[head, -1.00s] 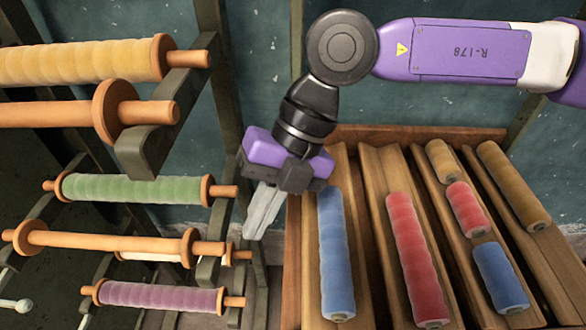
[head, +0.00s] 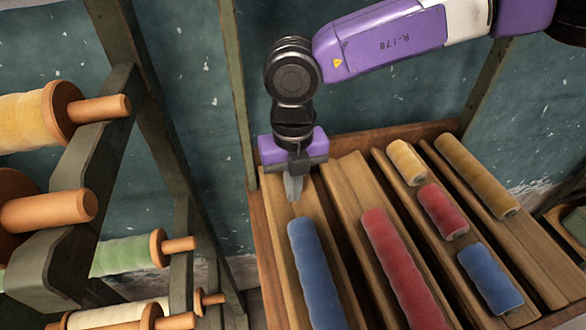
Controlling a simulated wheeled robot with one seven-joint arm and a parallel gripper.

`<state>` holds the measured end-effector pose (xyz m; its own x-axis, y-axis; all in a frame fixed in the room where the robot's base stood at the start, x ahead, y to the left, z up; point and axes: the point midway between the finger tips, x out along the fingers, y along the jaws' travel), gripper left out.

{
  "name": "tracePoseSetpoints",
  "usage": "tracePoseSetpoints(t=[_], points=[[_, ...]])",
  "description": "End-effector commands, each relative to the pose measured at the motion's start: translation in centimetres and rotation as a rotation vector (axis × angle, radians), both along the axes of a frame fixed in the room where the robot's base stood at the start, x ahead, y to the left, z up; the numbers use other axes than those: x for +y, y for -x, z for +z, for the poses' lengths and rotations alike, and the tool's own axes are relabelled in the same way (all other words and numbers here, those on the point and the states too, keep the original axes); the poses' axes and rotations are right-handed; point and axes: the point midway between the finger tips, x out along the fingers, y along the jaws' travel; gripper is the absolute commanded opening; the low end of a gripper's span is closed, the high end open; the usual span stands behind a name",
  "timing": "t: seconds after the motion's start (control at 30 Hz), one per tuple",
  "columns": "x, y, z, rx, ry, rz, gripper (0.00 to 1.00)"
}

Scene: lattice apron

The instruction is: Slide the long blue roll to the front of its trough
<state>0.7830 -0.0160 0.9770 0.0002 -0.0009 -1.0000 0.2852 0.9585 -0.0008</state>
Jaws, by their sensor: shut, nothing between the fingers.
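The long blue roll (head: 317,275) lies lengthwise in the leftmost trough (head: 278,228) of the wooden rack; its near end runs out of the bottom of the head view. Bare trough shows behind its far end. My gripper (head: 293,196) points down at the back part of this trough, just behind the roll's far end. Its fingers are together and hold nothing. A small gap seems to show between the fingertips and the roll; I cannot tell whether the tips touch the trough floor.
A long red roll (head: 401,265) lies in the trough to the right. Further right are a short yellow roll (head: 407,162), a short red roll (head: 442,211), a short blue roll (head: 490,279) and a long ochre roll (head: 476,175). A dark spool stand (head: 95,170) rises at the left.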

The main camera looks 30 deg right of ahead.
Motion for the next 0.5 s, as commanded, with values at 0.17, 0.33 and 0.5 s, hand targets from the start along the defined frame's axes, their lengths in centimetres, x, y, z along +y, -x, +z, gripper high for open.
tracePoseSetpoints(t=[0.17, 0.33, 0.5], points=[[0.4, 1.3, -1.7, 0.002, -0.001, 0.004, 0.0], [0.9, 3.1, -1.8, 0.001, 0.001, 0.002, 0.0], [1.2, 3.8, -1.9, 0.001, 0.0, 0.0, 0.0]])
